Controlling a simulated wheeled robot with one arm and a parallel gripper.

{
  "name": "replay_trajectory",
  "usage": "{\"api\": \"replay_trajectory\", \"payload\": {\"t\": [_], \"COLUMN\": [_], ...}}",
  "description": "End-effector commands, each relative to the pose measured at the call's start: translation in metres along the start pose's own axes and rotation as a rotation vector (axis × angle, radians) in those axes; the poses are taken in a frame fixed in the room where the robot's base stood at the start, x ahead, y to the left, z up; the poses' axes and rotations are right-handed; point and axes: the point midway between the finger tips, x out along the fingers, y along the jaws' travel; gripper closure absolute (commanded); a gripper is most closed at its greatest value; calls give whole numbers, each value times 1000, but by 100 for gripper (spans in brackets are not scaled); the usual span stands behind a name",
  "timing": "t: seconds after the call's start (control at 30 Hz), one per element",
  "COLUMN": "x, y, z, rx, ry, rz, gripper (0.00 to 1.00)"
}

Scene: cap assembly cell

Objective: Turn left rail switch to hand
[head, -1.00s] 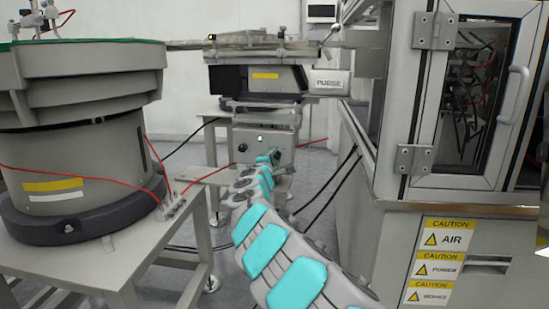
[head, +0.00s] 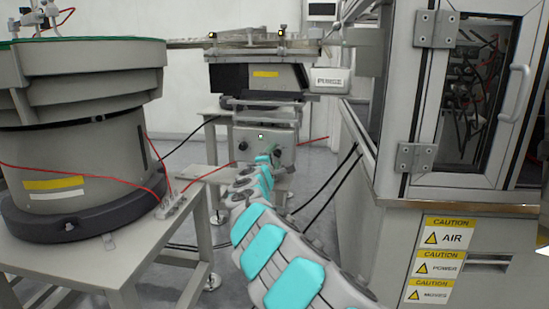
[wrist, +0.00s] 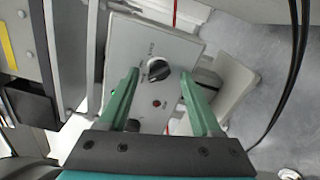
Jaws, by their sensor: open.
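The rail switch is a black rotary knob (wrist: 158,70) on the pale face of a control box (wrist: 185,48) in the wrist view. Small lettering beside the knob is too blurred to read. My gripper (wrist: 159,76) is open, its two green fingers on either side of the knob in the picture, with nothing held. I cannot tell whether the fingers touch it or how far off they are. In the head view the control box (head: 262,135) is under the rail feeder, and my arm's end hides its lower part and most of my gripper.
The bowl feeder (head: 80,100) stands on a table at the left. The machine cabinet (head: 400,180) is at the right. Black cables (head: 325,188) hang beside the box.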

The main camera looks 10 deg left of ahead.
Motion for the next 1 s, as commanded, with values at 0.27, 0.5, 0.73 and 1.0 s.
{"api": "replay_trajectory", "payload": {"t": [0.27,0.5,0.73,1.0], "x": [-24,-49,-68,-74], "y": [2,2,0,0], "z": [1,0,-1,0], "rx": [-1,-1,-2,1], "ry": [-3,-2,1,0], "rz": [5,5,1,2], "gripper": [34,34,34,34]}}
